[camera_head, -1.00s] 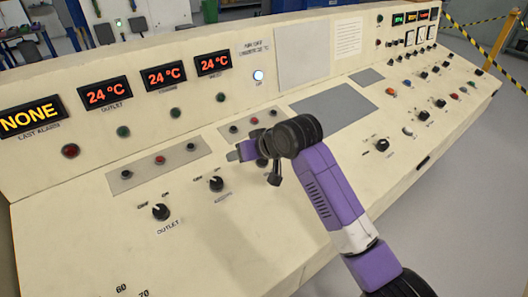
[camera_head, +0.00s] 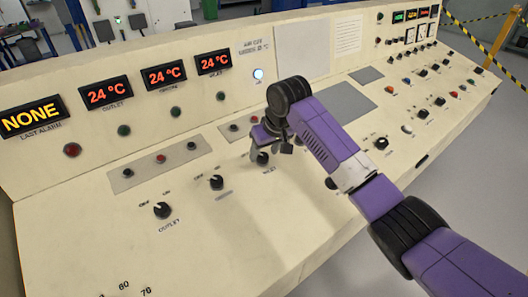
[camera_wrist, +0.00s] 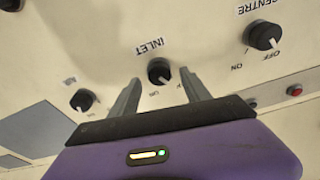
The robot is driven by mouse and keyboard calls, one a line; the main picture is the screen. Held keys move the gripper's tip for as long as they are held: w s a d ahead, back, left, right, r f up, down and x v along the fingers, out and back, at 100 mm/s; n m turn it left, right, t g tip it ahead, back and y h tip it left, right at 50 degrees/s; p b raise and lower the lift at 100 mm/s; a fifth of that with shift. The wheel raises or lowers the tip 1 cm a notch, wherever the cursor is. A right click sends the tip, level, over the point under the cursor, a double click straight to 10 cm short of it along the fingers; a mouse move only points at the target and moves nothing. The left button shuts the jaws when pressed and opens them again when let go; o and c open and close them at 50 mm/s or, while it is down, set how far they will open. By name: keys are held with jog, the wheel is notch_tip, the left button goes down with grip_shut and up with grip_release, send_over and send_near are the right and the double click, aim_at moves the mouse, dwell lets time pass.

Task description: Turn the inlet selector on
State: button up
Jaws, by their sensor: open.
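The inlet selector (camera_head: 262,158) is a black round knob with a white pointer line on the sloping cream panel. In the wrist view the inlet selector (camera_wrist: 159,71) sits under its INLET label, between the two finger tips in the picture. My gripper (camera_head: 268,146) is open above it, fingers pointing down at the panel. In the wrist view my gripper (camera_wrist: 160,88) has one grey finger on each side of the knob. I cannot tell whether the fingers touch it. The OFF and ON marks by the knob are partly hidden by the fingers.
The centre selector (camera_head: 216,182) and outlet selector (camera_head: 162,210) stand to the left. Another knob (camera_wrist: 82,100) is close on the other side in the wrist view. A grey plate with buttons (camera_head: 160,163) lies behind. The front panel's lower left is largely clear.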

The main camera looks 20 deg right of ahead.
jog(key=shift+w+f, duration=0.2)
jog(key=shift+f, duration=0.25)
jog(key=shift+c, duration=0.3)
grip_shut()
